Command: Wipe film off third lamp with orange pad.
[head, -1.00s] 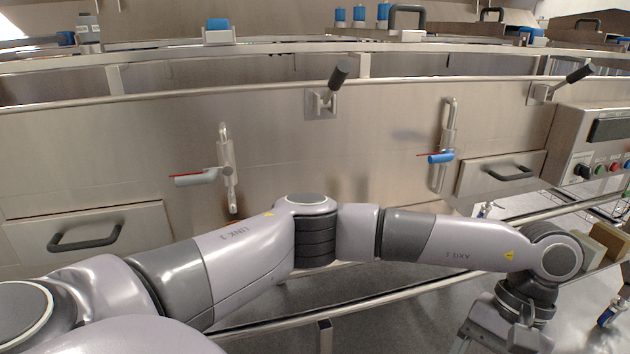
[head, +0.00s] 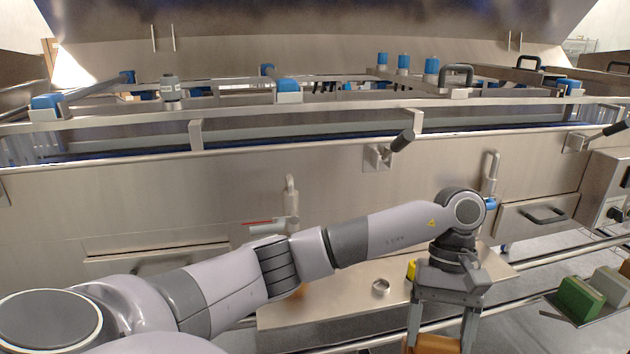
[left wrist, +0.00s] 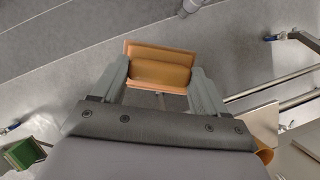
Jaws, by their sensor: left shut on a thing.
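My left gripper (head: 440,331) points down at the lower right of the head view, in front of the machine. It is shut on the orange pad (head: 432,345), whose lower part is cut off by the picture edge. In the left wrist view the orange pad (left wrist: 160,68) lies between the two fingers, with a wider tan-orange backing around it. It touches nothing else that I can see. No lamp can be made out clearly in either view, and the film does not show. My right gripper is not in view.
A tray at the right holds a green block (head: 579,299) and a grey block (head: 612,284). The long steel machine wall (head: 330,180) stands behind, with handles and levers.

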